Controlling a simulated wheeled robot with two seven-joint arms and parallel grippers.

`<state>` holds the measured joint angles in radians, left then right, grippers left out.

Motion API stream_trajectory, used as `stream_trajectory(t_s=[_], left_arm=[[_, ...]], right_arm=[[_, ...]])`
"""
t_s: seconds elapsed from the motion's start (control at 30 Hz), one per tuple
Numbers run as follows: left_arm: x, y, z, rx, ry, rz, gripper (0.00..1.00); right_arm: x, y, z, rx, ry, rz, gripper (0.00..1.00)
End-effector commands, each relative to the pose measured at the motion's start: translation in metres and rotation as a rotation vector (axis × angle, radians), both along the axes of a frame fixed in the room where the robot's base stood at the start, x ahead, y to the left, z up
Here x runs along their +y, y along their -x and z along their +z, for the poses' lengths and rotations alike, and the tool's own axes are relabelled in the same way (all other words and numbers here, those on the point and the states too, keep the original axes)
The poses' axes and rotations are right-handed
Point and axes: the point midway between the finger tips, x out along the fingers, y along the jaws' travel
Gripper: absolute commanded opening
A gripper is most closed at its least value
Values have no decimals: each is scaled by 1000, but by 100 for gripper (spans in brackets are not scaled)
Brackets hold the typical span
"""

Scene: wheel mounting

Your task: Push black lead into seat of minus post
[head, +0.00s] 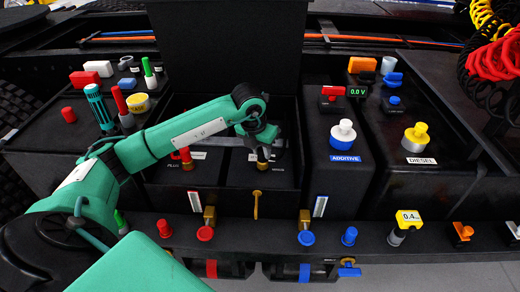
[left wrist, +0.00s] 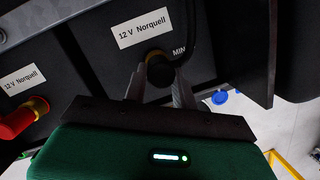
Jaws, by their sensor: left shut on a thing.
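The black lead (left wrist: 160,72) has a dark round end and shows between the fingers of my left gripper (left wrist: 160,88) in the left wrist view. The fingers are shut on it. A thin brass rim of the minus post (left wrist: 154,54) shows just behind the lead's end, beside the "MIN" label. In the head view my left gripper (head: 263,146) is right above the brass minus post (head: 262,165) on the right-hand battery. The fingers hide most of the lead there, and I cannot tell how deep it sits. My right gripper is not in view.
A red lead (head: 186,157) stands on the plus post of the left-hand battery; it also shows in the left wrist view (left wrist: 18,120). A black panel (head: 230,45) rises behind the batteries. The additive cap (head: 343,132) and yellow diesel cap (head: 416,135) stand to the right.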

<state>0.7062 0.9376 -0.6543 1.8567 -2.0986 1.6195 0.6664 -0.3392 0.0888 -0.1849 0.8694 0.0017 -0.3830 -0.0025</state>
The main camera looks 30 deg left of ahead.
Motion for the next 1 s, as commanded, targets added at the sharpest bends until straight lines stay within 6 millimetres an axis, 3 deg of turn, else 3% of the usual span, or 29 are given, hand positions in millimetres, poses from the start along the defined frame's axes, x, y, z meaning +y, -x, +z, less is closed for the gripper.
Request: stream_trajectory(t_s=[0.1,0.13,0.23,0.27,0.7,1.0], left_arm=[[-6,0,-4,1,12,-9,0],[-6,0,-4,2,12,-9,31],[-6,0,-4,2,11,-8,51],[-5,0,-4,2,10,-7,53],[-2,1,-3,3,4,-3,53],[1,16,66,-3,5,-5,53]], right_arm=[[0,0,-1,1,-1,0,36],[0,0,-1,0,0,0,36],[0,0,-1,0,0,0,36],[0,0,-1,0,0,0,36],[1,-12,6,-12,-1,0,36],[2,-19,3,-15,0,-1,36]])
